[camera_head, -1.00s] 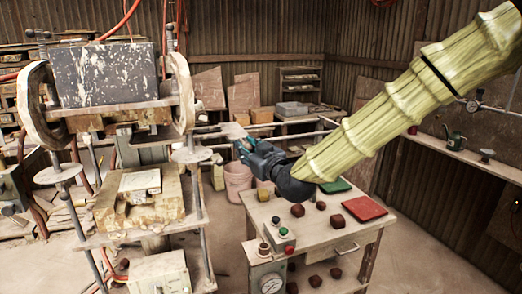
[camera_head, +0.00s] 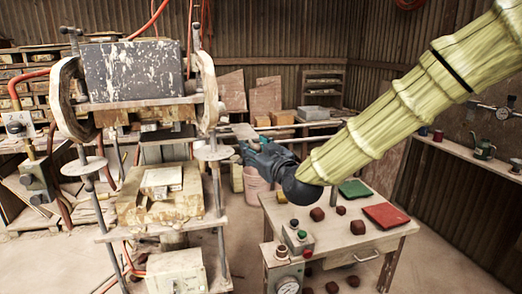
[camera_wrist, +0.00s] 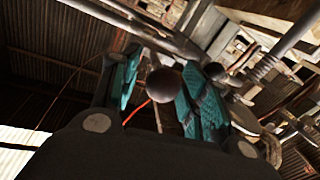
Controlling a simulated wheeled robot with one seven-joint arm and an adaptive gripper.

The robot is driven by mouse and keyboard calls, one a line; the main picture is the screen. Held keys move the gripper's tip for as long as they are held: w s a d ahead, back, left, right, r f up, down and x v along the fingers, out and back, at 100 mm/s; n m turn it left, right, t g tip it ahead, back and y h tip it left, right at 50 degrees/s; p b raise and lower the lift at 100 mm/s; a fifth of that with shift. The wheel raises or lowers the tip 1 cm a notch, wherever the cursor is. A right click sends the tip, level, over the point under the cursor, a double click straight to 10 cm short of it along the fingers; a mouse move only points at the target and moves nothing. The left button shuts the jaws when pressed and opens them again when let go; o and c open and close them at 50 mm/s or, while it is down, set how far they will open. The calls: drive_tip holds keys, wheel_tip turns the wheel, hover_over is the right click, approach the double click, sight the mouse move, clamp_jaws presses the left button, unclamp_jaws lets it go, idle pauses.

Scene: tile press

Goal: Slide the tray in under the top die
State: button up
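The press stands at the left in the head view, with a paint-splashed grey block (camera_head: 135,68) at its top, which looks like the top die. Below it, a yellow-stained slab (camera_head: 135,209) sits on the press bed, with a pale plate (camera_head: 162,177) on it. I take this slab for the tray, but cannot be sure. There is open height between slab and block. My gripper (camera_head: 243,146) is just right of the press's right post. In the wrist view its teal-padded fingers (camera_wrist: 163,88) stand apart, with a dark round knob (camera_wrist: 164,85) between them. Contact is unclear.
A wooden table (camera_head: 345,233) with red (camera_head: 387,215) and green (camera_head: 354,189) plates, dark lumps and a button box (camera_head: 297,236) stands right of the press. Bare floor lies at the right front.

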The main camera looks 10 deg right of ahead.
drive_tip(key=shift+s+f, duration=0.15)
drive_tip(key=shift+f, duration=0.05)
idle(0.3)
drive_tip(key=v, duration=0.7)
drive_tip(key=shift+s+r, duration=0.2)
drive_tip(key=shift+s, duration=0.15)
drive_tip(key=shift+d, duration=0.15)
